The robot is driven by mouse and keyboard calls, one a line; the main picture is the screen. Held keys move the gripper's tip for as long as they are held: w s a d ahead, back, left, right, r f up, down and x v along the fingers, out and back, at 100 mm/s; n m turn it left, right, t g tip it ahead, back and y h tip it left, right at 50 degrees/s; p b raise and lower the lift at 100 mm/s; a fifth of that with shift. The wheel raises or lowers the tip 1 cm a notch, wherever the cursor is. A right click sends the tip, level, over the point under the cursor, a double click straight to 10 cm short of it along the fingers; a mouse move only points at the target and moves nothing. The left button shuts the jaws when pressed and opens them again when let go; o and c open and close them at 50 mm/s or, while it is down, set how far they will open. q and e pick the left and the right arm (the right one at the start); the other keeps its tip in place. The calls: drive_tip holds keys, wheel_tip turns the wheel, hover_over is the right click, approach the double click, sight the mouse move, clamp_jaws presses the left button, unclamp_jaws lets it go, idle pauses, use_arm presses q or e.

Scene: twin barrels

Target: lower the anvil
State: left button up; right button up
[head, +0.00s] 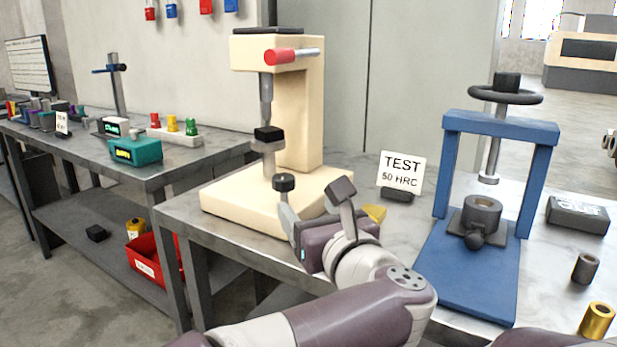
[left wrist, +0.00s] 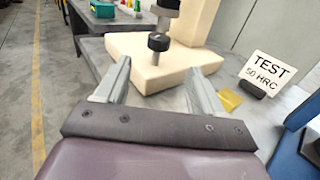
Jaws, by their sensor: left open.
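The cream hardness tester (head: 305,110) stands on the middle table. Its anvil (head: 268,146) is a grey stage on a vertical screw, with a black block (head: 268,133) on top, just below the indenter (head: 266,95). A black knob (head: 283,182) sits low in front of the screw; it also shows in the left wrist view (left wrist: 158,41). A red-ended lever (head: 280,56) sticks out near the top. My left gripper (head: 315,204) is open and empty. In the left wrist view its fingers (left wrist: 158,67) point at the tester base, short of the knob, one on either side. My right gripper is not in view.
A side table (head: 200,160) is at left.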

sight(287, 186)
use_arm(q)
drive_tip(key=b+x, duration=0.1)
drive_tip(key=x, duration=1.1)
drive_tip(key=shift+w+a, duration=0.2)
drive_tip(key=shift+w, duration=0.05)
drive_tip(key=shift+f, duration=0.1)
drive_tip(key=c, duration=0.9)
